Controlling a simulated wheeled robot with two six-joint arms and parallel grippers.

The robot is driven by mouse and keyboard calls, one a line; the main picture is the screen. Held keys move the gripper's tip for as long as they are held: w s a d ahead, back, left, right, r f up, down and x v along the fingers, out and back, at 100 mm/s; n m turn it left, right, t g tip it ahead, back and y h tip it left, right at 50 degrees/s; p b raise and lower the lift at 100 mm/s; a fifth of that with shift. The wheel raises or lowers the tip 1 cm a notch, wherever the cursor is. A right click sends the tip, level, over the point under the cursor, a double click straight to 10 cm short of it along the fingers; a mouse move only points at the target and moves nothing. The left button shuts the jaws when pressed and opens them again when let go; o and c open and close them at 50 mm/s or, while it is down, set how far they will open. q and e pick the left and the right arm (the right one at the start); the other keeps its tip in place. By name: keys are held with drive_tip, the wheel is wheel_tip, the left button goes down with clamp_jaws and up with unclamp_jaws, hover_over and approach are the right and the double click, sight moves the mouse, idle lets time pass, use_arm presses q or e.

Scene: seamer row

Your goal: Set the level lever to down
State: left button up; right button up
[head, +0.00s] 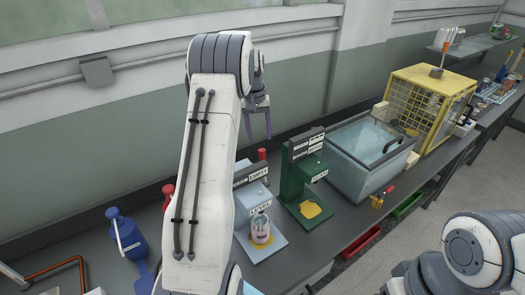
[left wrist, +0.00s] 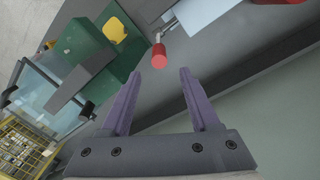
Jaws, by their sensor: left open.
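The level lever has a red knob (head: 262,154) and stands at the back right of the pale blue machine (head: 251,196), whose front label seems to read LEVEL. In the left wrist view the red knob (left wrist: 159,57) sits on a short metal rod beside the pale blue body (left wrist: 207,20). My left gripper (head: 258,122) is open and empty, above and behind the machine. In the left wrist view the knob appears just ahead of the gap between the fingertips (left wrist: 159,73), apart from both. My right arm shows at the lower right; its gripper is out of view.
A green machine (head: 292,180) stands close to the right of the blue one. Beyond are a glass-lidded bin (head: 350,170) and a yellow cage (head: 410,105). A jar (head: 261,229) sits on the blue machine's base.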

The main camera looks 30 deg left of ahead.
sight(263, 154)
use_arm(q)
drive_tip(key=f+p, duration=0.1)
drive_tip(key=f, duration=0.1)
drive_tip(key=f+p, duration=0.1)
drive_tip(key=f, duration=0.2)
drive_tip(key=d+f+p, duration=0.1)
drive_tip(key=f, duration=0.2)
drive_tip(key=shift+w+f, duration=0.15)
drive_tip(key=shift+w, duration=0.05)
drive_tip(key=shift+f, duration=0.45)
drive_tip(key=shift+c, duration=0.4)
clamp_jaws()
drive_tip(key=shift+w, duration=0.1)
